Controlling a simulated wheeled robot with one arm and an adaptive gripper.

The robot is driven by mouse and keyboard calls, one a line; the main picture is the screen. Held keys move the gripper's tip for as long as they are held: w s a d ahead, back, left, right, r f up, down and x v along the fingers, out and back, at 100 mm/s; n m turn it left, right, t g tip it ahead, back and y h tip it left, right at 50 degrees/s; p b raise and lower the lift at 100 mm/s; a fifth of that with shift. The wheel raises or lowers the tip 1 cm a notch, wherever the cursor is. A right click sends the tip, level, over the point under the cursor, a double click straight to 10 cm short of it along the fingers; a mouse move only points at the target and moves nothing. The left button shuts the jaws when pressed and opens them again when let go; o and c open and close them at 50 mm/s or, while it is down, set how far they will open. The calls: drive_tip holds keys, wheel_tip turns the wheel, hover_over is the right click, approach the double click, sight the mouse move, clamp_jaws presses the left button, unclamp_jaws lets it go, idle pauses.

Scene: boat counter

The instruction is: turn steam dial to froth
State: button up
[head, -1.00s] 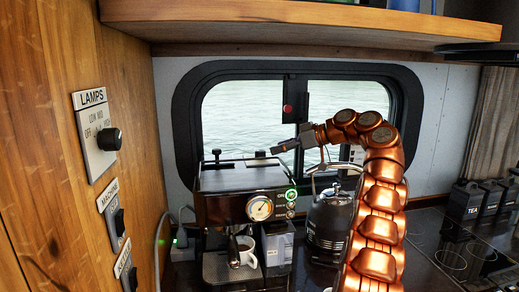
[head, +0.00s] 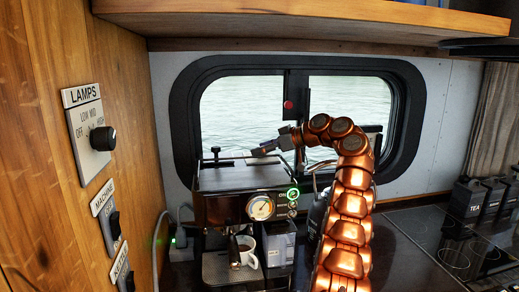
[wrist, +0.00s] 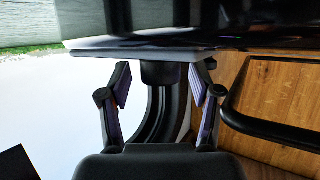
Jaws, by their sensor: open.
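The espresso machine (head: 240,190) stands on the counter below the window. It has a round gauge (head: 260,207) and a green-lit button (head: 292,194) on its front. A small black knob (head: 215,153) sticks up at its top left. I cannot read a steam dial or its marks from here. My gripper (head: 256,152) is over the top right of the machine, pointing left. In the wrist view my gripper (wrist: 163,72) has its fingers apart. A dark, rounded part (wrist: 161,73) shows between them; I cannot tell whether it touches them.
A wooden wall with a lamps switch panel (head: 89,135) is on the left, and a wooden shelf (head: 310,22) hangs above. Canisters (head: 467,198) stand at right.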

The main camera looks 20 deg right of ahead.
drive_tip(key=shift+w+a+f, duration=0.1)
drive_tip(key=shift+w+a, duration=0.1)
drive_tip(key=shift+a, duration=0.05)
drive_tip(key=c, duration=1.2)
drive_tip(key=shift+o, duration=0.2)
drive_tip(key=b, duration=0.2)
drive_tip(key=shift+f+m+t+b, duration=0.3)
drive_tip(key=shift+b, duration=0.05)
drive_tip(key=shift+h+b, duration=0.4)
drive_tip(key=shift+b, duration=0.05)
drive_tip(key=shift+r+m+t+h+b, duration=0.3)
drive_tip(key=shift+m+t+b, duration=0.15)
drive_tip(key=shift+b, duration=0.2)
